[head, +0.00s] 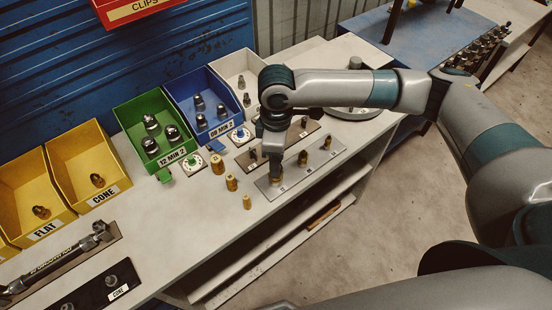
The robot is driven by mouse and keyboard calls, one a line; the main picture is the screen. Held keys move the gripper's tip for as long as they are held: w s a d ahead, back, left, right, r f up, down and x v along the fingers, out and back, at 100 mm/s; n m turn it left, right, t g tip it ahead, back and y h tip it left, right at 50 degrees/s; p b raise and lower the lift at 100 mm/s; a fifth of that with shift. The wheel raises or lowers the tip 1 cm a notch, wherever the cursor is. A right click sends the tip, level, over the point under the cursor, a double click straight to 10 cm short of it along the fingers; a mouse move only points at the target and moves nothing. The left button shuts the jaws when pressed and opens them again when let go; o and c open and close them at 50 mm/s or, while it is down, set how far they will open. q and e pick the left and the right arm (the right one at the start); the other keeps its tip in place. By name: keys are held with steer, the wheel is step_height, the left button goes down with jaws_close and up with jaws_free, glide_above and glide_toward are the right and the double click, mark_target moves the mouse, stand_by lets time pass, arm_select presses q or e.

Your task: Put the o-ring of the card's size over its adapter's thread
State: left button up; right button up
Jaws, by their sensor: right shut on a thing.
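My right gripper (275,170) points down at the near-left end of a light grey plate (291,179). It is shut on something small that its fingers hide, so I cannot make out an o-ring. A brass adapter (276,181) shows just under the fingertips; I cannot tell if they touch it. Two more adapters stand upright on the same plate, a middle one (303,158) and a far one (327,143). The card cannot be picked out with certainty. My left gripper is not in view.
Three brass fittings (231,182) stand left of the plate. Behind are a green bin (122,112), a blue bin (181,91), a white bin (226,67) and yellow bins (77,157). A darker plate (241,158) lies behind the light one. The bench's front edge is close.

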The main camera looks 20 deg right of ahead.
steer(key=shift+f, duration=0.4)
steer(key=o, duration=1.1)
steer(key=shift+r, duration=0.15)
steer(key=r+b, duration=0.1)
steer(key=r, duration=0.4)
steer(key=r+b, duration=0.2)
steer(key=r, duration=0.4)
steer(key=r+b, duration=0.1)
steer(key=r, duration=0.5)
steer(key=shift+w+d, duration=0.15)
steer(key=shift+w, duration=0.2)
